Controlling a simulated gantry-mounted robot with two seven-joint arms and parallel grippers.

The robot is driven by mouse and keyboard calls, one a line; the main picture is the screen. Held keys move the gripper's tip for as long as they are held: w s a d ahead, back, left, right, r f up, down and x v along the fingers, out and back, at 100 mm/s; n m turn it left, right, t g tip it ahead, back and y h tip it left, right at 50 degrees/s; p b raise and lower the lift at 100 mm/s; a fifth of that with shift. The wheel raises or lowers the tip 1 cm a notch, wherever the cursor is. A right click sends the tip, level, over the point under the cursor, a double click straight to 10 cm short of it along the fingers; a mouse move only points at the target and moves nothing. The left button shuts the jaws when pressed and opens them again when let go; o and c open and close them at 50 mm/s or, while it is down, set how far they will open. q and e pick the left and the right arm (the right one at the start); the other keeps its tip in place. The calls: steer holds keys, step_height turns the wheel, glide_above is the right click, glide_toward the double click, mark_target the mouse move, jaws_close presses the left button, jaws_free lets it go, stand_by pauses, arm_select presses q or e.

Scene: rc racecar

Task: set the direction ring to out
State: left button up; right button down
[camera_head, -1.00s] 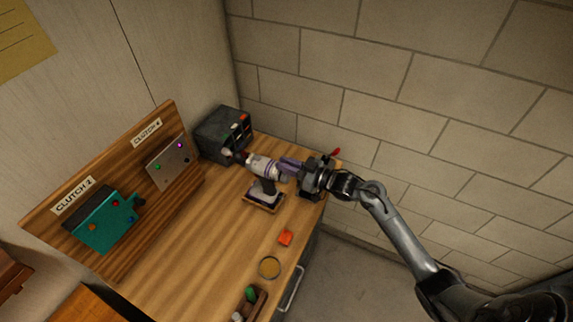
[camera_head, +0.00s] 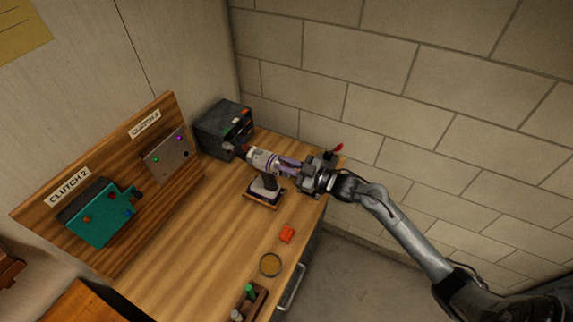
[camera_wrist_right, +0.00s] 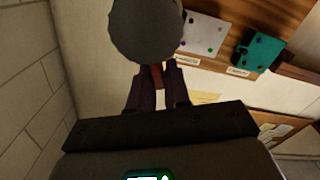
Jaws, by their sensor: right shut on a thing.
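A white and purple cylindrical tool (camera_head: 262,160) with a small red tip sits on a dark stand (camera_head: 265,192) on the workbench. The direction ring cannot be told apart from the tool's body at this size. My right gripper (camera_head: 288,166) reaches in from the right, its fingers shut on the right-hand end of the tool. In the right wrist view, a dark grey round disc (camera_wrist_right: 146,30) hides the far ends of the fingers (camera_wrist_right: 160,90), and a small red piece (camera_wrist_right: 157,76) shows between them. The exact contact is hidden. My left gripper is not in view.
A dark box (camera_head: 224,128) stands at the back corner. A wooden panel carries a teal box (camera_head: 100,213) and a grey plate (camera_head: 168,157). An orange-red block (camera_head: 287,233), a round dish (camera_head: 270,265) and a green-topped item (camera_head: 250,291) lie near the front edge.

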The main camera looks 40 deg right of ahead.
steer(key=shift+s+a+f+n+b, duration=0.1)
steer(key=shift+a+f+n+b, duration=0.15)
steer(key=shift+n, duration=0.25)
steer(key=shift+r, duration=0.1)
steer(key=c, duration=1.2)
jaws_free()
steer(key=shift+o, duration=0.2)
steer(key=shift+s+d, duration=0.2)
steer(key=shift+s, duration=0.2)
steer(key=b+v, duration=0.3)
steer(key=v, duration=0.7)
